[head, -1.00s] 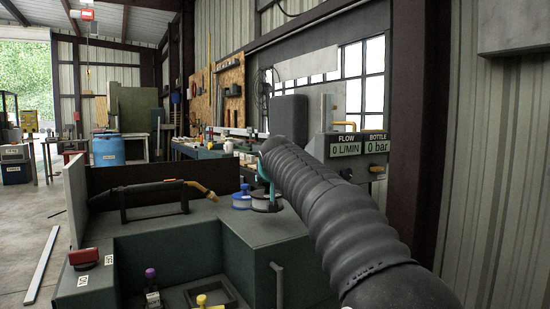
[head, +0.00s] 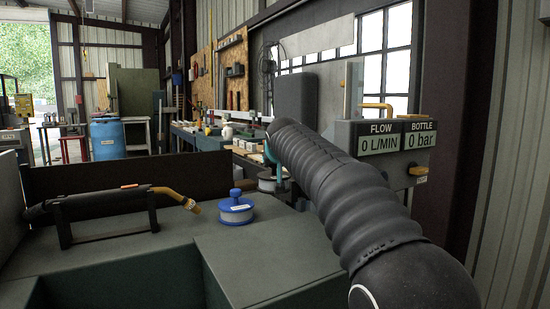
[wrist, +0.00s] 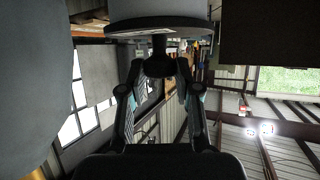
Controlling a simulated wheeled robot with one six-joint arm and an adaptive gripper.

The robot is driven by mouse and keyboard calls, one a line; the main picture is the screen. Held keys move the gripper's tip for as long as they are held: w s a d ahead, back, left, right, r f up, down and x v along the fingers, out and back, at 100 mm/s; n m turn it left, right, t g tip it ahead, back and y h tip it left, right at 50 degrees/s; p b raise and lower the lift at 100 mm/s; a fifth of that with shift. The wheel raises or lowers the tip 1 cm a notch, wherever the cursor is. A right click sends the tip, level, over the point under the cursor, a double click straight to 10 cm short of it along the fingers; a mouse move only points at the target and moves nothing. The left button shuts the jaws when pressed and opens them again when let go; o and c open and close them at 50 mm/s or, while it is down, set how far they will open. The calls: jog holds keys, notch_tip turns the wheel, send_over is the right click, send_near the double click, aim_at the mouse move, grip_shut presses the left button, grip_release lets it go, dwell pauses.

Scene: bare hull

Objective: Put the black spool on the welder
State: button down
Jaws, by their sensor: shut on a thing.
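The black spool (head: 267,183), wound with grey wire, shows partly behind my arm in the head view. In the wrist view its underside and black knob (wrist: 159,58) are at the top. My gripper (wrist: 159,70) is shut on this knob, with a finger on each side. In the head view my gripper (head: 276,165) is mostly hidden by my arm. A dark green unit (head: 110,262) bears a welding torch (head: 85,202) on a rack; I cannot tell for sure whether this is the welder.
A blue spool (head: 236,209) sits on the green top, left of the black one. A gas panel (head: 385,140) reading 0 L/MIN and 0 bar stands at the right. A cluttered workbench (head: 205,138) and a blue barrel (head: 107,138) are farther back. The green top's front right is clear.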

aim_at(275, 178)
jog(key=shift+f+b, duration=1.6)
jog(key=shift+f, duration=1.05)
jog(key=shift+f+b, duration=0.5)
jog(key=shift+f, duration=0.1)
jog(key=c, duration=0.7)
grip_release()
jog(key=shift+c, duration=0.2)
jog(key=v, duration=1.2)
